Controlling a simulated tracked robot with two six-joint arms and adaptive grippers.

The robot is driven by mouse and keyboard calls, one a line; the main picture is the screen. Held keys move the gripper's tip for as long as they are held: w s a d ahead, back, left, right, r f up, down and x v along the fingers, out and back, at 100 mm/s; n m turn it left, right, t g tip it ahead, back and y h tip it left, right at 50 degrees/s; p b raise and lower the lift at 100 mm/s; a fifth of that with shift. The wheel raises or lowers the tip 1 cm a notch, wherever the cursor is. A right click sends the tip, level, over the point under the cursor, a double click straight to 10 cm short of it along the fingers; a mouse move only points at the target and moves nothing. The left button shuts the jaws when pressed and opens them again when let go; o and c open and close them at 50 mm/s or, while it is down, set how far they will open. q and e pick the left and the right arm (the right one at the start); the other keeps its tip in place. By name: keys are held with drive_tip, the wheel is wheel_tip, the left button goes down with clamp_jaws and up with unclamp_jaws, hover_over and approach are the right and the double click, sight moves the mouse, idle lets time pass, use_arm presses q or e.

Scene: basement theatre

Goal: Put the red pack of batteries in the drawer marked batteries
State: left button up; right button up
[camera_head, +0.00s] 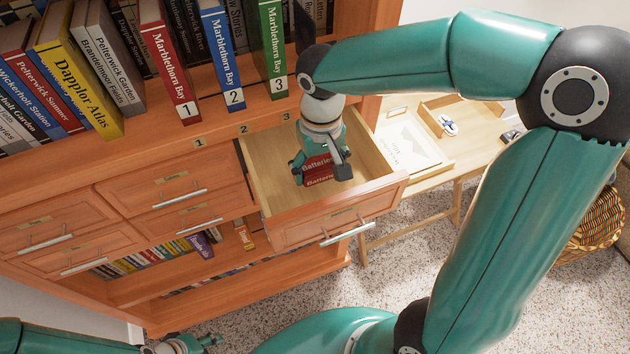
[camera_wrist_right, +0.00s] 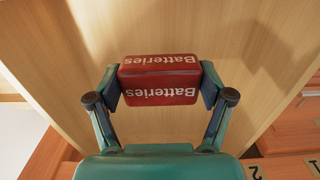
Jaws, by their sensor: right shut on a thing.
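The red pack of batteries (camera_head: 318,172), with white "Batteries" lettering, is between the fingers of my right gripper (camera_head: 322,168). The right wrist view shows the pack (camera_wrist_right: 160,80) clasped from both sides by the gripper (camera_wrist_right: 160,88). The pack is within the outline of the pulled-out wooden drawer (camera_head: 285,207). I cannot tell whether it touches the drawer floor. The drawer's front label is too small to read, and the drawer looks otherwise empty. My left gripper (camera_head: 190,344) is at the bottom left edge, partly cut off; its jaws are unclear.
Several shut drawers (camera_head: 165,190) with bar handles are left of the open one. Books (camera_head: 172,65) stand on the shelf above, and more books are below. A desk (camera_head: 408,148) with papers and a small tray (camera_head: 460,115) is at the right. A woven basket (camera_head: 603,222) stands on the carpet.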

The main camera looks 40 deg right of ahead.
sight(320, 189)
drive_tip(key=shift+f, duration=2.1)
drive_tip(key=shift+f, duration=0.1)
drive_tip(key=o, duration=1.2)
wheel_tip(320, 189, up, 12)
drive_tip(key=shift+r, duration=0.1)
